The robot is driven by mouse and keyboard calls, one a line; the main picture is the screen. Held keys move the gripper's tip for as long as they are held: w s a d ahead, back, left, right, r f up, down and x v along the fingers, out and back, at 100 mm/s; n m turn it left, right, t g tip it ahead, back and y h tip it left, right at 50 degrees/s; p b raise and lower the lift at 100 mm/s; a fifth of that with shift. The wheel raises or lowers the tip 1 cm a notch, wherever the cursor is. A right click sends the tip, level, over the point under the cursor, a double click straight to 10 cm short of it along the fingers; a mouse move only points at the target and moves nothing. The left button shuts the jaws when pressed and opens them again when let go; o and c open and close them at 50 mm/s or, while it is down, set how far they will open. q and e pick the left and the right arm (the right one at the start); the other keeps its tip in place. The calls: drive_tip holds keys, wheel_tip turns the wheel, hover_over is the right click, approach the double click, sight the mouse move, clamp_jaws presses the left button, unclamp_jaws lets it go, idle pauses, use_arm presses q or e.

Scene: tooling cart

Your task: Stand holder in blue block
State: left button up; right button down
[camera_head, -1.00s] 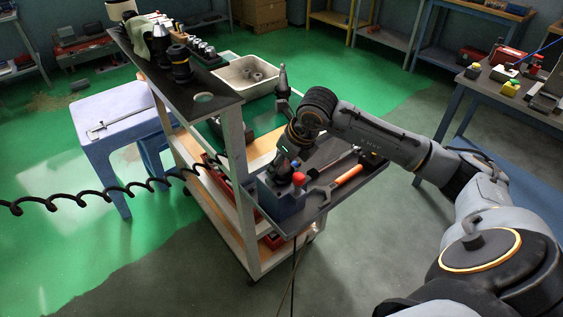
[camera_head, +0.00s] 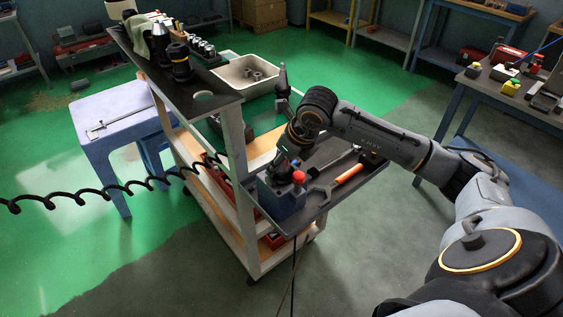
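The blue block (camera_head: 284,207) sits on the dark side tray of the cart, with a red knob (camera_head: 299,177) at its right. My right gripper (camera_head: 281,163) points down just over the block, close to its top. Its fingers are small and dark, so I cannot tell whether they are open or shut. Dark parts at the block's top blend with the fingers; I cannot tell whether a holder is there. A pointed grey holder (camera_head: 283,78) stands upright behind my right wrist. Dark holders (camera_head: 179,62) stand on the upper shelf. My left gripper is not in view.
An orange-handled tool (camera_head: 348,174) and a dark wrench (camera_head: 319,194) lie on the side tray (camera_head: 370,176), right of the block. A pale bin (camera_head: 232,72) with grey rings is behind. A black coiled hose (camera_head: 100,192) crosses at left.

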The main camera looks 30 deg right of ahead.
drive_tip(key=shift+c, duration=2.3)
unclamp_jaws()
drive_tip(key=shift+r, duration=0.2)
drive_tip(key=shift+s+f, duration=0.15)
drive_tip(key=shift+f, duration=0.1)
drive_tip(key=shift+s+r, duration=0.1)
drive_tip(key=shift+r, duration=0.35)
drive_tip(key=v, duration=1.1)
drive_tip(key=shift+r, duration=0.15)
